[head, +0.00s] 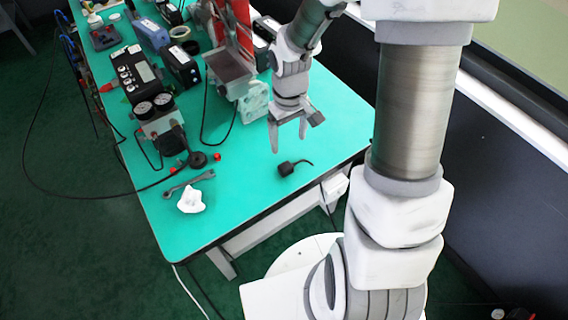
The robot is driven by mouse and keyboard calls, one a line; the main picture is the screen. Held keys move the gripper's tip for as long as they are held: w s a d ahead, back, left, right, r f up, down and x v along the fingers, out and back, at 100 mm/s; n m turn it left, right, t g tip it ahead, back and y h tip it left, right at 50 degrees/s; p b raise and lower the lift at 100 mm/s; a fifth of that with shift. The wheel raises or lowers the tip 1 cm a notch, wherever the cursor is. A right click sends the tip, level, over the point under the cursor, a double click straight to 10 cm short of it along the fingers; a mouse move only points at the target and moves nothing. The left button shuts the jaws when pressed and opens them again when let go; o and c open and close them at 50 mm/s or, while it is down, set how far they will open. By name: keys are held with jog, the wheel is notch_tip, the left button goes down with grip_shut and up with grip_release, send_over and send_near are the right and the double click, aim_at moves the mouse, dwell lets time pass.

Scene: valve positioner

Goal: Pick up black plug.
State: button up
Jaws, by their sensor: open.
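A small black piece with a short bent lead, which looks like the black plug (286,169), lies on the green tabletop (235,215) near its front right edge. My gripper (288,143) points down above the table, with its two fingers spread and nothing between them. In the picture it is just above the black plug and apart from it. The exact height of the fingers over the table cannot be told from this one view.
A dark wrench (190,184), a crumpled white cloth (191,200) and a black round part (197,160) lie to the left. A black positioner with gauges (138,82) and a red stand (233,35) are farther back. The tabletop around the plug is clear.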

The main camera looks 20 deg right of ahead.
send_over(286, 166)
jog(key=f, duration=0.4)
jog(key=f+b, duration=0.1)
jog(key=f, duration=0.1)
jog(key=shift+w+d+f, duration=0.1)
jog(key=shift+d+f, duration=0.1)
jog(key=shift+d, duration=0.1)
jog(key=f, duration=0.3)
jog(key=f+b, duration=0.1)
jog(key=f, duration=0.1)
jog(key=shift+a, duration=0.35)
grip_shut()
